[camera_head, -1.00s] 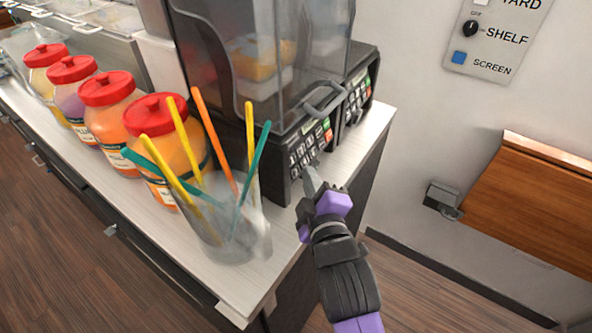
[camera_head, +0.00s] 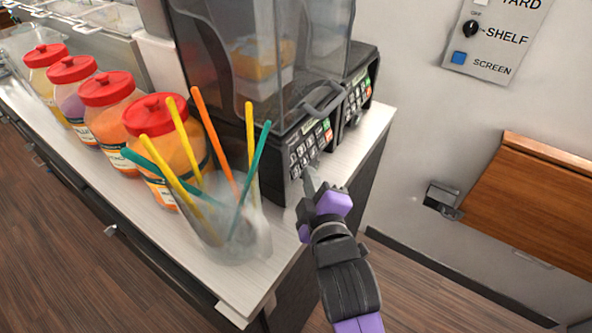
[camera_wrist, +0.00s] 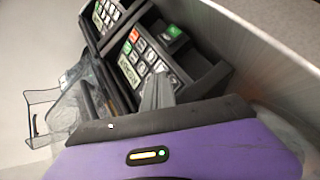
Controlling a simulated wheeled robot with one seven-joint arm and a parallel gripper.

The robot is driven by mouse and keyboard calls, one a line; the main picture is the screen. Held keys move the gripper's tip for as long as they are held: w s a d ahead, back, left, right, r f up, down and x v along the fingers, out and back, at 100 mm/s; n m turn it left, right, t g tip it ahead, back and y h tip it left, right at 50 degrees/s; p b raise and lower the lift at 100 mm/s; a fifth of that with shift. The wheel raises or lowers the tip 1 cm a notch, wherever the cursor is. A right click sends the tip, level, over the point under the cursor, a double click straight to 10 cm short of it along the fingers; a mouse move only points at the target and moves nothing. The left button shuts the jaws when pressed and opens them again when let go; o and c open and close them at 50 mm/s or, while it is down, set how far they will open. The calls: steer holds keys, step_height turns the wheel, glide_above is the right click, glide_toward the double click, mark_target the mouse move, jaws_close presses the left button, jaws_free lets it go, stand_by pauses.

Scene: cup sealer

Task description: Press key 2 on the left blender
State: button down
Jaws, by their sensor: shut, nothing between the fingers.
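The left blender is the nearer of two dark machines, with a clear cover (camera_head: 270,75) over its jug. Its keypad (camera_head: 308,146) on the front base has rows of pale keys plus green and red ones. The keypad also shows in the wrist view (camera_wrist: 148,56), turned sideways with a small display. My gripper (camera_head: 309,179) is shut and empty, its tip just in front of the lower part of the keypad. In the wrist view the closed fingers (camera_wrist: 158,92) overlap the keypad's lower edge and hide some keys. I cannot tell whether the tip touches a key, and key numbers are too small to read.
A second blender with its own keypad (camera_head: 356,98) stands just beyond. A clear cup (camera_head: 232,235) of colored straws stands close left of my gripper. Red-lidded jars (camera_head: 165,150) line the counter (camera_head: 215,275). Free space lies right of the counter edge.

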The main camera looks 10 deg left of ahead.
steer(key=shift+a, duration=0.1)
steer(key=shift+w+a+f, duration=0.15)
steer(key=shift+a, duration=0.15)
steer(key=shift+w+a+f, duration=0.1)
steer(key=shift+a, duration=0.25)
stand_by(0.8)
stand_by(0.4)
steer(key=shift+s+d+r+p, duration=0.15)
steer(key=shift+d+p, duration=0.1)
steer(key=shift+d, duration=0.1)
steer(key=shift+s+d+r+p, duration=0.1)
steer(key=shift+d+p, duration=0.1)
steer(key=shift+d, duration=0.15)
steer(key=shift+s+d+r+p, duration=0.25)
steer(key=shift+d+p, duration=0.25)
steer(key=shift+d, duration=0.25)
steer(key=shift+s+d+r+p, duration=0.3)
steer(key=shift+d+p, duration=0.25)
steer(key=shift+d, duration=0.25)
steer(key=shift+s+d+r+p, duration=0.25)
steer(key=shift+d+p, duration=0.25)
steer(key=shift+d, duration=0.25)
